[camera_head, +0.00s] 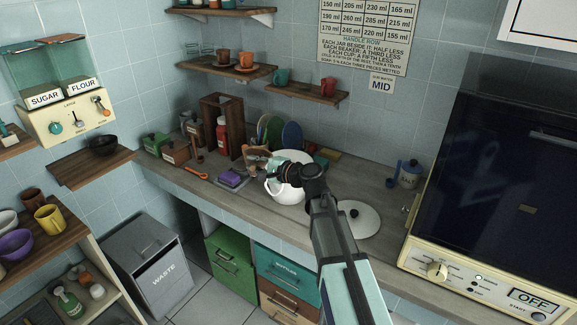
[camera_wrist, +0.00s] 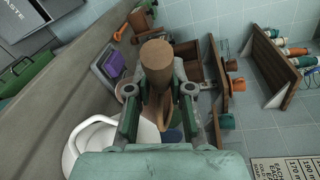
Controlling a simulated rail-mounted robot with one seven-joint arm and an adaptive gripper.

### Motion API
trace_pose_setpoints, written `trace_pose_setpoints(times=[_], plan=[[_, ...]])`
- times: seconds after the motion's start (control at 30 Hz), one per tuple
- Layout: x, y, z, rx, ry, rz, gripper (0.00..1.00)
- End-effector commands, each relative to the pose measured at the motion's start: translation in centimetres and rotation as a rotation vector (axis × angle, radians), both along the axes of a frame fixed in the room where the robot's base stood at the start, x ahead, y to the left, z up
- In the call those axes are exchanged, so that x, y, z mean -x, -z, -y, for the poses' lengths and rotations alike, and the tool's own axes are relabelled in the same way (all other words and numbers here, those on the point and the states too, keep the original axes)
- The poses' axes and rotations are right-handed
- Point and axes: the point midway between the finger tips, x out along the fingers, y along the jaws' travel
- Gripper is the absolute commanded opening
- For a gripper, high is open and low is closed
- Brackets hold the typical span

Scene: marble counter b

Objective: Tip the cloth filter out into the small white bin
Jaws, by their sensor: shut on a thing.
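My gripper (camera_head: 268,168) is shut on a brown wooden piece (camera_wrist: 157,58), which sticks out beyond the fingers in the wrist view and looks like the handle of the cloth filter. Paler brown parts show between and behind my fingers; the cloth itself I cannot make out clearly. In the head view the held piece (camera_head: 256,155) is above the counter, just left of a white round vessel (camera_head: 291,183). This vessel has a looped handle and also shows at the lower left in the wrist view (camera_wrist: 112,140). I cannot identify a small white bin for certain.
A white lid (camera_head: 358,219) lies on the counter at right. A purple sponge (camera_head: 233,176) on a grey tray, a wooden rack (camera_head: 222,125) and a red bottle (camera_head: 222,137) stand left and behind. A grey waste bin (camera_head: 150,255) is on the floor. A blue-lidded jar (camera_head: 409,174) stands right.

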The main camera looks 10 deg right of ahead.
Motion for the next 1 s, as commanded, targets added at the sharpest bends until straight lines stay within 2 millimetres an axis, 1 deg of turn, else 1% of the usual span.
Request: trace_pose_setpoints(times=[0.03,0.2,0.5,0.7,1.0], plan=[[0.2,0.8,-0.4,0.026,-0.001,0.008,0.00],[0.5,2.4,-1.6,0.118,-0.001,0.036,0.00],[0.9,4.5,-2.9,0.236,-0.001,0.071,0.00],[1.0,5.0,-3.2,0.267,-0.001,0.080,0.00],[1.0,5.0,-3.2,0.270,0.000,0.081,0.00]])
